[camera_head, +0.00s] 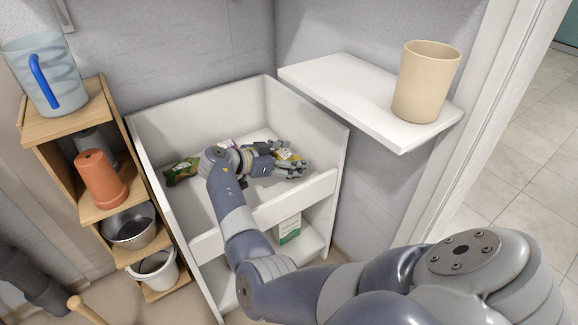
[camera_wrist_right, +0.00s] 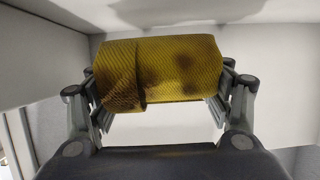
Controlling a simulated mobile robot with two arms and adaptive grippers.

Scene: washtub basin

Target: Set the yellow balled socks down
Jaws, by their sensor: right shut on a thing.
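The yellow balled socks (camera_wrist_right: 165,70) are a ribbed yellow roll with darker patches, and they fill the space between the two fingers of my right gripper (camera_wrist_right: 165,95) in the right wrist view. The gripper is shut on them from both sides. In the head view my right gripper (camera_head: 292,162) is inside the white basin (camera_head: 318,187), towards its right side. Only a small yellow part of the socks (camera_head: 288,155) shows there between the fingers. I cannot tell whether the socks touch the basin floor. My left gripper is not in view.
A green packet (camera_head: 181,171) lies at the basin's left. A beige cup (camera_head: 426,82) stands on the white shelf (camera_head: 340,86) at right. A carton (camera_head: 289,228) stands below the basin.

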